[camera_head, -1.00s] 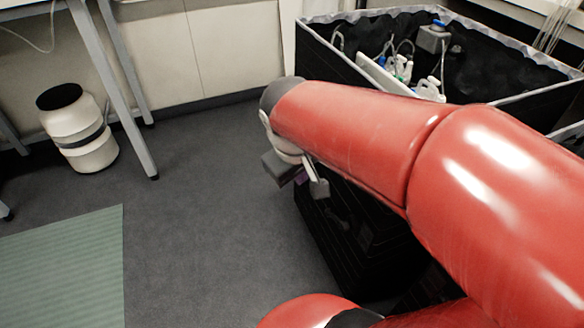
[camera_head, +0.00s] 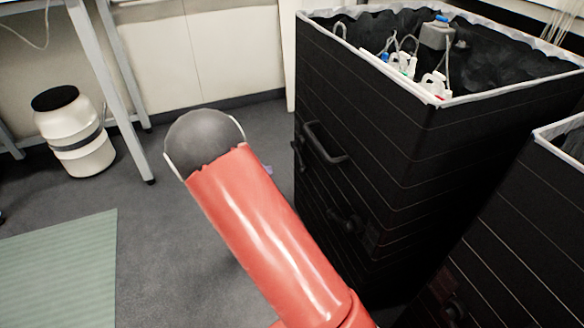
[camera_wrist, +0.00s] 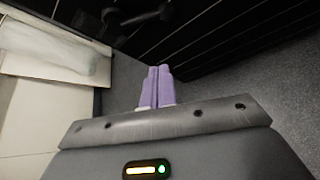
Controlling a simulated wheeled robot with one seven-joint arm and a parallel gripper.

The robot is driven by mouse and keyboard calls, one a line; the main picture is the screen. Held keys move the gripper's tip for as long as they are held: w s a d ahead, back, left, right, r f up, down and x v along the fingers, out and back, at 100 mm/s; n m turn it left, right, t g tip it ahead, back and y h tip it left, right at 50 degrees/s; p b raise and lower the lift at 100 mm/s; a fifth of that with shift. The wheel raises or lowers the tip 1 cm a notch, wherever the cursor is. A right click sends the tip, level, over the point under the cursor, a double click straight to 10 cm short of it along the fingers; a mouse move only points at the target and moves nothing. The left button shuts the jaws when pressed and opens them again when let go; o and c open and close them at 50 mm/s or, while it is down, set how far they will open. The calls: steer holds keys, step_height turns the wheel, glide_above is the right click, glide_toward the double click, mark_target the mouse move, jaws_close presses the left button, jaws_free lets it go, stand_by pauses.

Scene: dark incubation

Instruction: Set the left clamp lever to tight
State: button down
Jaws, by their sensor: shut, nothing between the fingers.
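Small white clamp-like fittings with coloured parts sit inside the open top of the black bin; the left one (camera_head: 402,62) shows green and blue, the right one (camera_head: 435,84) red. Which part is the lever, and how it is set, is too small to tell. My gripper (camera_wrist: 156,86) has pale purple fingers pressed together, with nothing between them. It points toward the bin's dark side in the wrist view. In the head view my red arm hides nearly all of it. The clamps are not visible in the wrist view.
The tall black bin (camera_head: 375,130) has a side handle (camera_head: 325,143) and a dark knob low on its side. A second black bin (camera_head: 535,200) stands at the right. A white drum (camera_head: 75,135) and table leg stand left. Grey floor (camera_head: 160,220) is open beside a green mat (camera_head: 60,270).

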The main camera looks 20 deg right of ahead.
mark_target(299, 157)
steer(key=shift+w+f, duration=0.2)
steer(key=shift+f, duration=0.05)
steer(key=x, duration=1)
steer(key=r, duration=0.1)
steer(key=s+r, duration=0.2)
steer(key=shift+d+r, duration=0.35)
steer(key=shift+d, duration=0.05)
steer(key=shift+r, duration=0.15)
